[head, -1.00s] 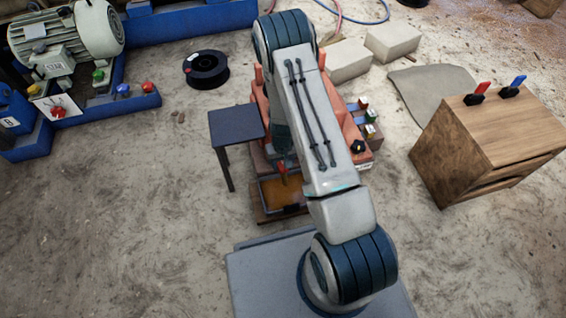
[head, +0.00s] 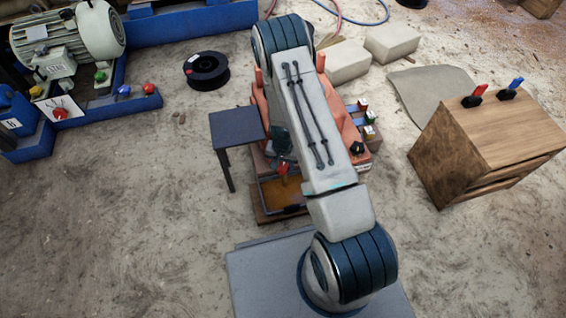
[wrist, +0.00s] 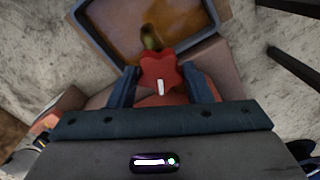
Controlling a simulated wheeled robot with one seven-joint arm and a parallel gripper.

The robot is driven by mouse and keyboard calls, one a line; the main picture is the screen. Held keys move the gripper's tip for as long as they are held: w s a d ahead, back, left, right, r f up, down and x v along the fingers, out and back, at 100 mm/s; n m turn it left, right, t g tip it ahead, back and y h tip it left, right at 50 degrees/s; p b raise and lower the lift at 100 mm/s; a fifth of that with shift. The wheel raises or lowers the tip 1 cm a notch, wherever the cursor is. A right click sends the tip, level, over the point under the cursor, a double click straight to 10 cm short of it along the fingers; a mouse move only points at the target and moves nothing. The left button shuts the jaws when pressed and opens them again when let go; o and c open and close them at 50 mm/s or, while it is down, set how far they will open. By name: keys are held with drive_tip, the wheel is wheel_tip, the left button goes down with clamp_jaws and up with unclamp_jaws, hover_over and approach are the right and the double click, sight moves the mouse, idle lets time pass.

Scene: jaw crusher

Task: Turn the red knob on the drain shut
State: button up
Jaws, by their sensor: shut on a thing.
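The red knob (wrist: 160,70) is a star-shaped handle with a white mark, in the middle of the wrist view. It sits on the drain, whose brass-coloured spout (wrist: 150,38) points toward a tray. In the head view the knob (head: 283,168) shows small beside my arm. My gripper (wrist: 163,82) has one finger on each side of the knob and is shut on it. My arm hides most of the drain and the gripper in the head view. The tray (wrist: 93,43) holds brown liquid under the spout.
A small dark table (head: 237,127) stands just left of the orange machine (head: 352,135). A wooden cabinet (head: 480,150) with red and blue handles on top stands at right. A black spool (head: 206,70) lies on the floor.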

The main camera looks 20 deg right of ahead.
sight(283, 166)
drive_tip(key=m+p, duration=0.1)
drive_tip(key=m, duration=0.5)
drive_tip(key=shift+r+p, duration=0.1)
drive_tip(key=shift+p, duration=0.3)
drive_tip(key=m+p, duration=0.1)
drive_tip(key=m, duration=0.5)
drive_tip(key=shift+p, duration=0.35)
drive_tip(key=shift+m, duration=0.3)
drive_tip(key=o, duration=1)
wheel_tip(283, 166, up, 14)
drive_tip(key=p, duration=0.5)
